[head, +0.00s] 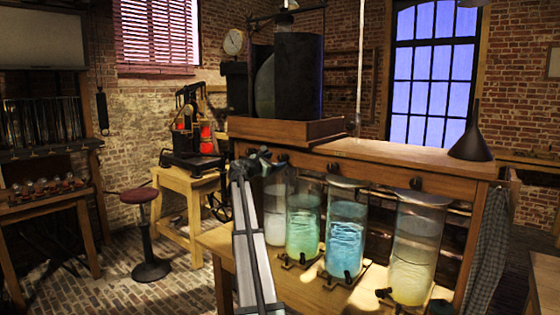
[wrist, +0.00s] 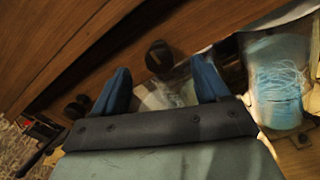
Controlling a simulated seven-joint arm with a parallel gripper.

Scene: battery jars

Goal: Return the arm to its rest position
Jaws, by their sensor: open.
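My gripper (head: 262,158) is at the end of my arm, raised in front of the wooden cabinet and near the top of the leftmost jar in the head view. In the wrist view my gripper (wrist: 162,82) has two dark blue fingers spread apart. No held object shows between them; a dark knob (wrist: 159,57) and part of a jar lie beyond. Several glass jars stand in a row: one whitish (head: 275,218), one green (head: 303,228), one blue (head: 346,240), and one pale yellow (head: 415,258). A jar with blue contents (wrist: 278,88) is at the wrist view's right.
The jars stand on a low wooden bench (head: 222,242). Behind them is the cabinet (head: 395,152) with dark knobs, a funnel (head: 471,140) and a large dark cylinder (head: 298,75) on top. A stool (head: 140,197) stands left, with open brick floor around it.

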